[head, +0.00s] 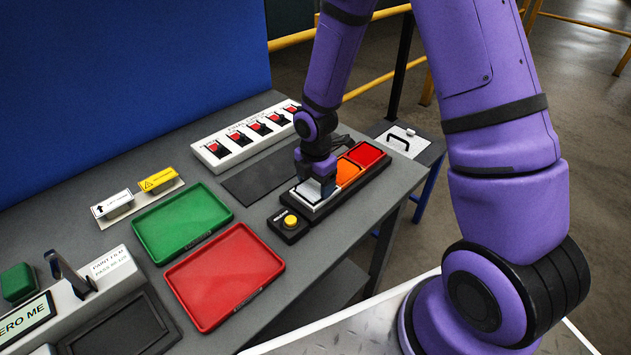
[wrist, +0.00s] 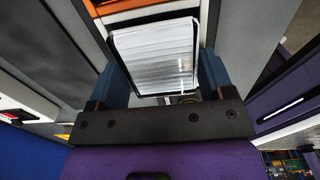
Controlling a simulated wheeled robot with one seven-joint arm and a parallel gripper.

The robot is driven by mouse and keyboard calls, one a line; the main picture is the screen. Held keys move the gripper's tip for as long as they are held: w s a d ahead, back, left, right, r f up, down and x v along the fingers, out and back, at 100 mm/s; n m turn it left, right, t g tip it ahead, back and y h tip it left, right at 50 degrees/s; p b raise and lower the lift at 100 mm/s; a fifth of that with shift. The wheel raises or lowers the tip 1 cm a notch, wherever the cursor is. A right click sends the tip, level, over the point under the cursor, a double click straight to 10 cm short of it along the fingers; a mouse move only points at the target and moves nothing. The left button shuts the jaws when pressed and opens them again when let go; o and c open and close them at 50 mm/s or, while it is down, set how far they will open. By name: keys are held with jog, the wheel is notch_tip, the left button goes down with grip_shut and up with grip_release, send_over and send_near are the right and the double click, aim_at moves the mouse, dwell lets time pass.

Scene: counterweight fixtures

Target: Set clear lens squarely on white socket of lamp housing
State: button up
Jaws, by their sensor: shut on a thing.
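The lamp housing (head: 352,192) is a long black block on the bench with a red section, an orange section and a white socket (head: 312,199) at its near end. My gripper (head: 318,186) points down over the white end. In the wrist view my gripper (wrist: 162,82) is shut on the clear lens (wrist: 155,55), a pale ribbed square plate with a dark rim, between blue fingers. The orange section (wrist: 122,5) shows just beyond the lens. The lens covers the socket in the wrist view. I cannot tell whether it touches the socket or sits squarely.
A yellow push button (head: 290,221) on a black box stands close beside the housing's white end. A red tray (head: 225,277) and a green tray (head: 181,222) lie to the left. A white strip of red switches (head: 245,134) stands behind. The bench's front edge is close to the housing.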

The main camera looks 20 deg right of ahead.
jog(key=shift+f, duration=0.2)
dwell(0.4)
jog(key=o, duration=0.9)
jog(key=shift+r, duration=0.1)
notch_tip(320, 180, up, 11)
jog(key=shift+f, duration=0.2)
jog(key=shift+r, duration=0.1)
